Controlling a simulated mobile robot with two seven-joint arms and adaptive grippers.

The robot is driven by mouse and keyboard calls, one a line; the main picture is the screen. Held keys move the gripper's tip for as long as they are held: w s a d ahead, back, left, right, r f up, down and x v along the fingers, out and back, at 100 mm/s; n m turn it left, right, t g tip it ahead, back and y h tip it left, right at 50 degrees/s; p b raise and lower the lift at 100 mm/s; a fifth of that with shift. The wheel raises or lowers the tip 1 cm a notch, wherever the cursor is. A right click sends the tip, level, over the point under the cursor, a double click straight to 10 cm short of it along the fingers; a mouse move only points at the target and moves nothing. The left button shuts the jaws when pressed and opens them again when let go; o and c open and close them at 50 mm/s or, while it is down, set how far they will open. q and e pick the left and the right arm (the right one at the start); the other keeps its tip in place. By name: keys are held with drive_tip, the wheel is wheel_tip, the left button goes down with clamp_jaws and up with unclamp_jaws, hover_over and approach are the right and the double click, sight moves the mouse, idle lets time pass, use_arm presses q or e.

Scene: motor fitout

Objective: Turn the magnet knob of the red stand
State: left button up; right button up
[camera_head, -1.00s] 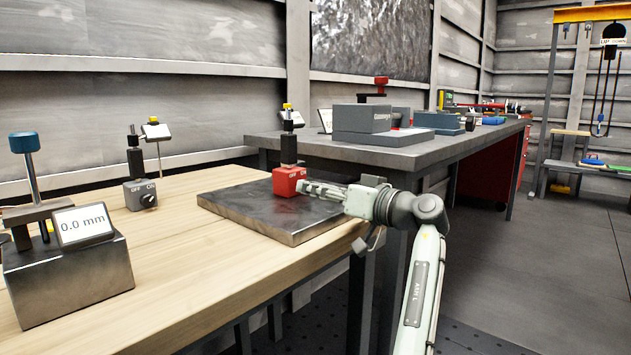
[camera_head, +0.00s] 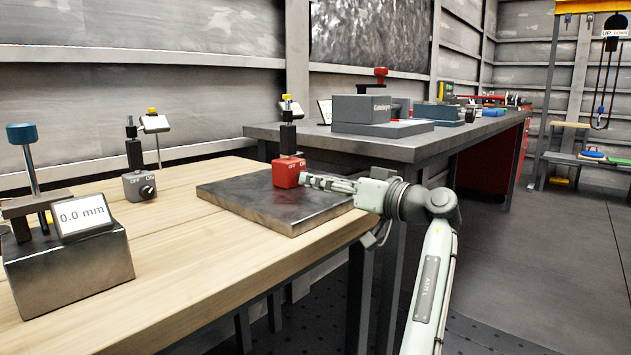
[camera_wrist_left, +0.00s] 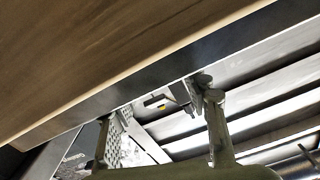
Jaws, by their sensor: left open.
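The red stand (camera_head: 286,173) has a red base with OFF/ON lettering, a black post and a small gauge on top. It stands upright on a dark steel plate (camera_head: 250,207).
A grey magnet stand (camera_head: 139,186) with a black knob stands left on the wooden table (camera_head: 190,245). A metal block with a 0.0 mm display (camera_head: 84,214) is at front left. A grey workbench (camera_head: 400,150) with boxes is behind.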

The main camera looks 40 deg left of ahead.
use_arm(q)
drive_tip(key=d, duration=1)
drive_tip(key=shift+s, duration=0.4)
drive_tip(key=shift+f, duration=0.1)
